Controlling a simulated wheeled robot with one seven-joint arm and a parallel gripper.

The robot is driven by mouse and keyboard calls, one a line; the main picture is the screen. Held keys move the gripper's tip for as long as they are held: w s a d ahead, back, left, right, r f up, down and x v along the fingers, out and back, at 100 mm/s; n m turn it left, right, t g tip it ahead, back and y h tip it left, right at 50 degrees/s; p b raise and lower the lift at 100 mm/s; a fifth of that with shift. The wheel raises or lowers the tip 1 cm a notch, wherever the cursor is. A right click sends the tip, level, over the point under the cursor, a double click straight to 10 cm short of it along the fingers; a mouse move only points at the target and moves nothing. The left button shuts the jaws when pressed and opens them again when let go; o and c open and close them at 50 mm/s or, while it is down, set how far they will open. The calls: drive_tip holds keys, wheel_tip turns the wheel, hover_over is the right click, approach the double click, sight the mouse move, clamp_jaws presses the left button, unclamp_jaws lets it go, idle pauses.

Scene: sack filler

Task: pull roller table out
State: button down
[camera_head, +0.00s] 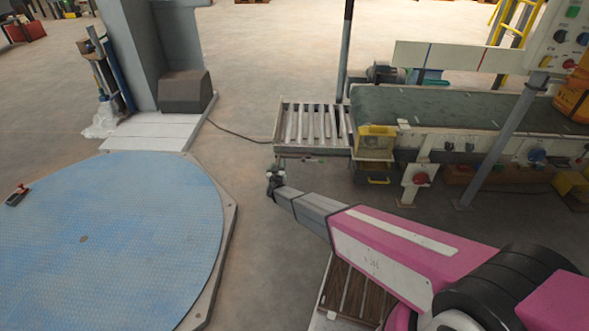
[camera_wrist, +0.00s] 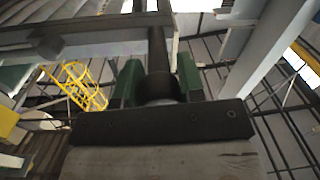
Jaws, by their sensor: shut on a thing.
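The roller table (camera_head: 312,124) stands at the left end of the green conveyor, its several pale rollers in a light frame. My gripper (camera_head: 274,178) is at the table's near left side, low and just below its front edge. In the wrist view my gripper (camera_wrist: 158,85) has its green fingers shut on either side of a dark round bar (camera_wrist: 158,50). This bar runs up toward a frame beam (camera_wrist: 90,40) overhead, which looks like the table's underside. The exact grip is too small to see in the head view.
The green conveyor (camera_head: 440,106) adjoins the table on the right, with a yellow box (camera_head: 376,140) at the joint. A blue round platform (camera_head: 120,230) lies at the left. A cable (camera_head: 238,133) crosses the floor left of the table. Bare floor separates platform and table.

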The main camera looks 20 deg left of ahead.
drive_tip(key=a, duration=0.2)
drive_tip(key=s+a, duration=0.1)
drive_tip(key=a, duration=0.2)
drive_tip(key=shift+s+a, duration=0.3)
drive_tip(key=shift+a, duration=0.05)
drive_tip(key=c, duration=0.7)
unclamp_jaws()
drive_tip(key=shift+c, duration=0.2)
drive_tip(key=v, duration=1)
drive_tip(key=shift+s+d, duration=0.2)
drive_tip(key=shift+s, duration=0.15)
